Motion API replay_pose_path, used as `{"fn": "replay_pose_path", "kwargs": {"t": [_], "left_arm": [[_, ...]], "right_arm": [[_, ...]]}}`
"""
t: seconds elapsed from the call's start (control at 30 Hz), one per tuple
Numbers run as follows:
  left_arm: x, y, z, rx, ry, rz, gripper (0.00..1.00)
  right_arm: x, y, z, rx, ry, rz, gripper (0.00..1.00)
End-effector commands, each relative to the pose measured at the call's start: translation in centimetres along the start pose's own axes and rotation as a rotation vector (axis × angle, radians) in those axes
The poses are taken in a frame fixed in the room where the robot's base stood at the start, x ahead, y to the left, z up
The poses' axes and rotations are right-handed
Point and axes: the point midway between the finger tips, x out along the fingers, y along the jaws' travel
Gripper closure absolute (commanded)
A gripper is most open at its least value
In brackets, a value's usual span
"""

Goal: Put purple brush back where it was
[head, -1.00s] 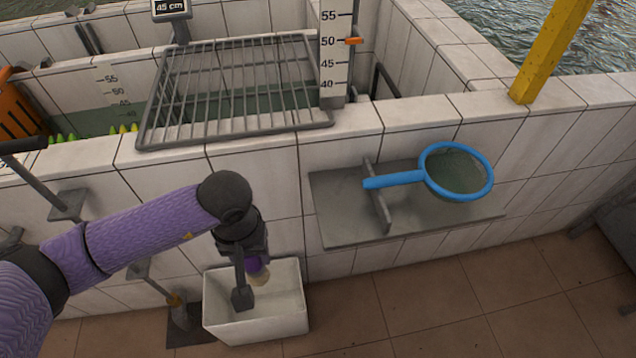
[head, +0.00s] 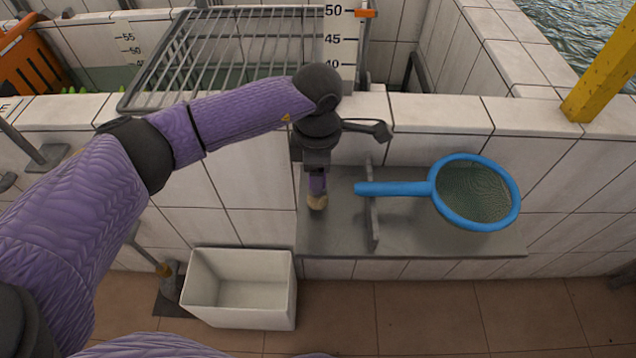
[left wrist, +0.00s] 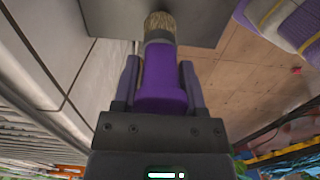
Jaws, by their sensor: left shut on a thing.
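The purple brush (head: 317,187) has a purple handle and tan bristles pointing down. My left gripper (head: 317,168) is shut on its handle and holds it over the left part of the grey wall shelf (head: 420,238). In the left wrist view the brush (left wrist: 160,75) sits between the two fingers (left wrist: 160,85), bristles toward the grey shelf surface (left wrist: 190,15). I cannot tell whether the bristles touch the shelf. My right gripper is not in view.
An empty-looking white bin (head: 240,313) stands on the floor below left. A wire rack (head: 240,50) tops the tank wall. A yellow post (head: 600,75) stands at right.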

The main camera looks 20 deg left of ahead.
Motion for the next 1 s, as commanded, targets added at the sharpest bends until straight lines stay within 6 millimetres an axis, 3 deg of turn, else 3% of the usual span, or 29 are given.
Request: {"fn": "replay_pose_path", "kwargs": {"t": [0.1, 0.4, 0.43, 0.6, 0.87, 1.0], "left_arm": [[2.4, -0.1, 0.0, 0.001, 0.0, -0.003, 1.0], [2.6, 0.0, 0.0, 0.002, -0.001, 0.0, 1.0], [2.6, 0.0, 0.0, 0.002, -0.001, 0.0, 0.44], [2.5, 0.0, 0.0, 0.002, -0.001, 0.0, 0.11], [2.4, 0.0, 0.0, 0.002, -0.001, 0.0, 0.11], [0.0, 0.1, 0.0, 0.002, -0.002, 0.004, 0.11]], "right_arm": [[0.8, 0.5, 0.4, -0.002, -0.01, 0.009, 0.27], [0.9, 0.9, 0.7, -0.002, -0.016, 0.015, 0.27], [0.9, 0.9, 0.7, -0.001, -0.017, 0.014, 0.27], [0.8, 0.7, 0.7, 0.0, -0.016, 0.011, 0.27], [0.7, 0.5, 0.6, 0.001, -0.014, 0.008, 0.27], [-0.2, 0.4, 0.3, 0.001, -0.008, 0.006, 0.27]]}}
